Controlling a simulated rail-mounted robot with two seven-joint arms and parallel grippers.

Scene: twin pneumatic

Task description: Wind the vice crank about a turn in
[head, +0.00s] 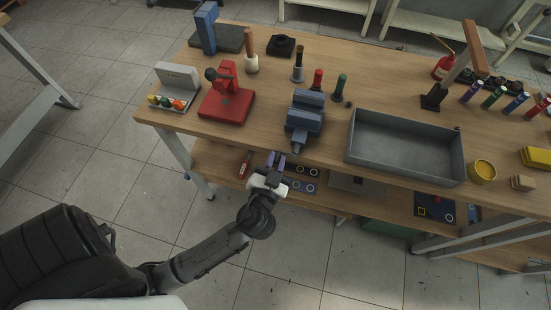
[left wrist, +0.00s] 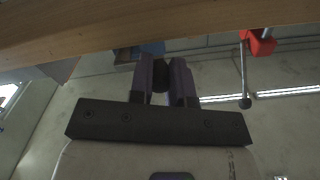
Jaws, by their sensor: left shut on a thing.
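The blue vice (head: 305,118) is fixed near the front edge of the bench, with its screw end (head: 298,148) pointing toward me. Part of blue metal, likely the vice, shows behind the fingers in the left wrist view (left wrist: 152,48). My left gripper (head: 277,162) is just off the front edge, below and left of the screw end. In the left wrist view its purple fingers (left wrist: 163,82) are shut around a dark round crank knob (left wrist: 159,74). The crank arm is mostly hidden by the gripper. My right gripper is not in view.
The wooden bench top (head: 160,118) has its front edge close to my left gripper. A red lever press (head: 226,105) stands left of the vice. A grey metal tray (head: 405,150) stands to its right. A lower shelf (head: 215,160) runs beneath.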

